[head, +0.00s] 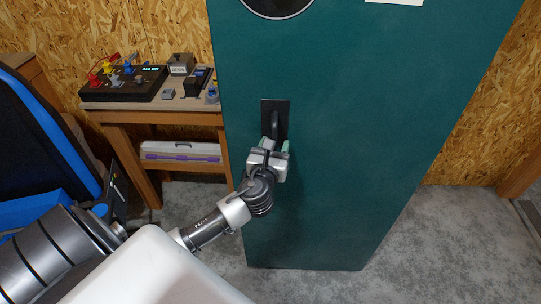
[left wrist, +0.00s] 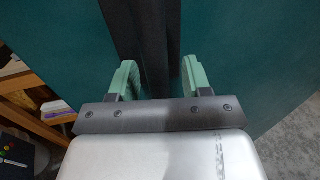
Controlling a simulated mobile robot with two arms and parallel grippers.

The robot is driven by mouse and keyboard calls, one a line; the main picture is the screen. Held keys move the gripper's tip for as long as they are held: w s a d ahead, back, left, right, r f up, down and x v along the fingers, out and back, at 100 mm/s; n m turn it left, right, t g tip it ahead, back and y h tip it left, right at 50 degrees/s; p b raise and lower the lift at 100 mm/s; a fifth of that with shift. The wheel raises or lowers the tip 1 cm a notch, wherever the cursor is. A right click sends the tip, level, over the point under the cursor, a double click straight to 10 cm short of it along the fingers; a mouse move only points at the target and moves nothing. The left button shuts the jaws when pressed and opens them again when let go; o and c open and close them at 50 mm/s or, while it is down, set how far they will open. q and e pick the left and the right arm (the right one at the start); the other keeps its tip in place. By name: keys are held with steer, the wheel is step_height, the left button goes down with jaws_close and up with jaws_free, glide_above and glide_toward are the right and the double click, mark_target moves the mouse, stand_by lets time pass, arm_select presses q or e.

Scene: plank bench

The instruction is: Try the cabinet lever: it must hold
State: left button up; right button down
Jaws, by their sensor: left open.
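The tall teal cabinet (head: 330,130) fills the middle of the head view. Its black lever (head: 275,122) hangs upright on a dark plate near the cabinet's left edge. My left gripper (head: 274,146), with pale green fingertips, is at the lever's lower end. In the left wrist view the dark lever (left wrist: 155,45) runs down between the two fingers of the left gripper (left wrist: 160,72). The fingers are open, one on each side of it. Whether either finger touches the lever I cannot tell. My right gripper is not in view.
A wooden bench (head: 125,108) left of the cabinet carries a black control box (head: 125,84) and small devices. A white case (head: 180,152) lies on its lower shelf. A blue and black chair (head: 40,140) stands at far left. Grey floor (head: 440,240) is clear at right.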

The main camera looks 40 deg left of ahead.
arm_select(q)
steer(key=shift+w+a, duration=0.1)
steer(key=shift+w, duration=0.3)
steer(key=shift+c, duration=0.5)
steer(key=shift+c, duration=1.3)
jaws_close()
steer(key=shift+s+a+f, duration=0.1)
steer(key=shift+a, duration=0.05)
steer(key=shift+p, duration=0.4)
